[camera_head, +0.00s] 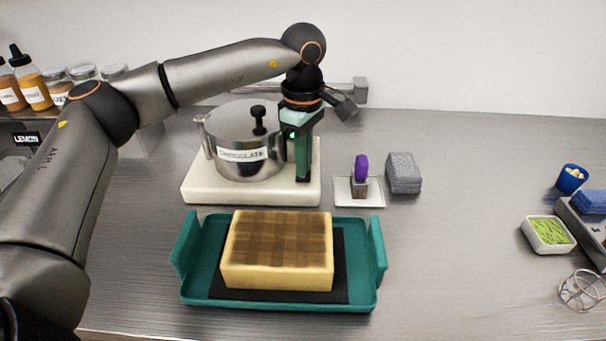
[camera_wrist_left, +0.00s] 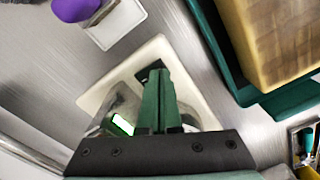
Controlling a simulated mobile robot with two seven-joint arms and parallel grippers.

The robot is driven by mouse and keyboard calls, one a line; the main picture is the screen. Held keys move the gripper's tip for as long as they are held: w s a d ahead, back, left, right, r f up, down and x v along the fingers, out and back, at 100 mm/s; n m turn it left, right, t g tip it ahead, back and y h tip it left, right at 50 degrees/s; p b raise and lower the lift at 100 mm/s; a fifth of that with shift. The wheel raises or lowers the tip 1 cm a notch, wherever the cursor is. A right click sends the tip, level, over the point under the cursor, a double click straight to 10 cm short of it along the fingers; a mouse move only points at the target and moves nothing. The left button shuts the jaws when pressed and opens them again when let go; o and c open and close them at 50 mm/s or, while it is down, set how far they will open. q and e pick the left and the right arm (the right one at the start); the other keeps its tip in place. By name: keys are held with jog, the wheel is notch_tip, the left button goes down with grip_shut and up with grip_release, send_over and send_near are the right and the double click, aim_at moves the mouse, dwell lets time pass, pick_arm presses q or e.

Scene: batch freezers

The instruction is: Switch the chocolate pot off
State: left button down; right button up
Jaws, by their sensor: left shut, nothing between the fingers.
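The chocolate pot (camera_head: 235,140) is a silver lidded pot with a black knob and a CHOCOLATE label. It stands on a cream base (camera_head: 225,190) left of centre in the head view. My left gripper (camera_head: 303,178) points down at the right part of the base, beside the pot, its green fingers shut and empty. In the left wrist view the fingertips (camera_wrist_left: 154,72) are over the cream base (camera_wrist_left: 95,97), by a small dark part (camera_wrist_left: 148,68) that they partly cover. I cannot tell whether they touch it, nor how any switch is set. My right gripper is not in view.
A teal tray (camera_head: 190,290) with a brown-topped block (camera_head: 278,270) stands in front. A white plate (camera_head: 372,200) with a purple-handled item (camera_head: 361,168) and a grey block (camera_head: 403,172) are to the right.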

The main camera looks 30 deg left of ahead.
pick_arm(q)
jog(key=shift+f+b, duration=0.3)
jog(key=shift+f, duration=0.25)
notch_tip(320, 180, up, 7)
jog(key=p, duration=0.6)
dwell(0.4)
dwell(0.5)
